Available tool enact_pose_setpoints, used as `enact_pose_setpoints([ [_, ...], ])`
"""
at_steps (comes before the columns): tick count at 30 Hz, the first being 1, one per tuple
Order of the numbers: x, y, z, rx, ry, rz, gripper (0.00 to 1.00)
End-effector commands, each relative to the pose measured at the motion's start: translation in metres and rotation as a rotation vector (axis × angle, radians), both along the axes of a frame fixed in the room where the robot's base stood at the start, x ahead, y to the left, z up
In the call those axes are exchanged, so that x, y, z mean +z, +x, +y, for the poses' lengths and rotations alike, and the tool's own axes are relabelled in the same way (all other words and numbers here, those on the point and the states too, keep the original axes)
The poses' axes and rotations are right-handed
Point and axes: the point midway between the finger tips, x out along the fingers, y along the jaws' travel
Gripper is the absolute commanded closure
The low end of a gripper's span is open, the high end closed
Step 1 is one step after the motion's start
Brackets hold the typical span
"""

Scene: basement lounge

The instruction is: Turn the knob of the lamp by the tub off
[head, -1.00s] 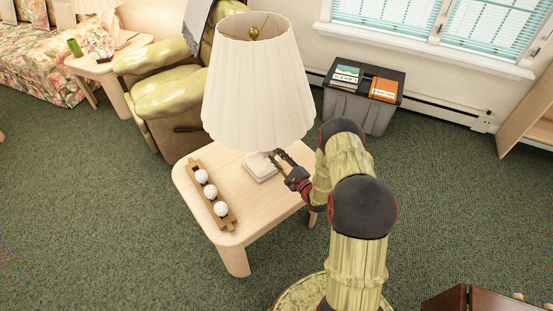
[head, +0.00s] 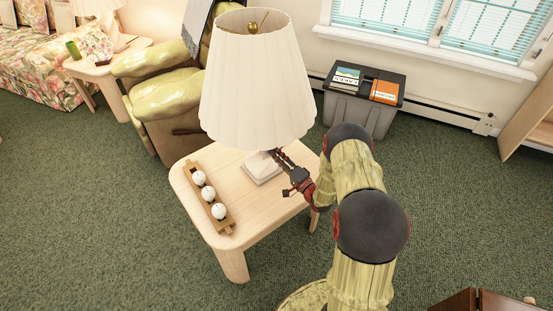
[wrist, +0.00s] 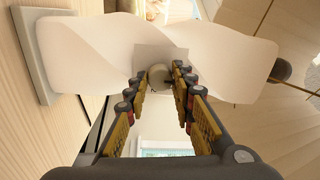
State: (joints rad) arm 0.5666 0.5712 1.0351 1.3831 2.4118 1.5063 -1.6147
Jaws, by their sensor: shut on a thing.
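The lamp by the tub has a pleated cream shade (head: 257,85) and a pale square base (head: 258,170) on a light wood side table (head: 238,238). In the wrist view its twisted white body (wrist: 90,50) lies sideways across the picture. A small round knob (wrist: 158,76) stands out from a plate on that body. My gripper (wrist: 161,80) has its fingers on both sides of the knob and is shut on it. In the head view my gripper (head: 277,156) reaches in under the shade from the right, and the shade hides the knob.
A wooden rack with white balls (head: 209,195) lies on the table's left side. A grey tub (head: 358,112) with books on its lid stands behind, by the window. A recliner (head: 165,95) is close behind the table. Another lamp (head: 96,6) stands at the back left.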

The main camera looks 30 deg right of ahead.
Motion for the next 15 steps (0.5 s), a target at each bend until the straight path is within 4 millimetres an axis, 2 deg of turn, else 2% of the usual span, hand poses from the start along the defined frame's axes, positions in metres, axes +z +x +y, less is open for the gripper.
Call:
enact_pose_setpoints([
  [15,-0.0015,-0.0006,0.0006,0.0,-0.066,-0.007,1.0],
])
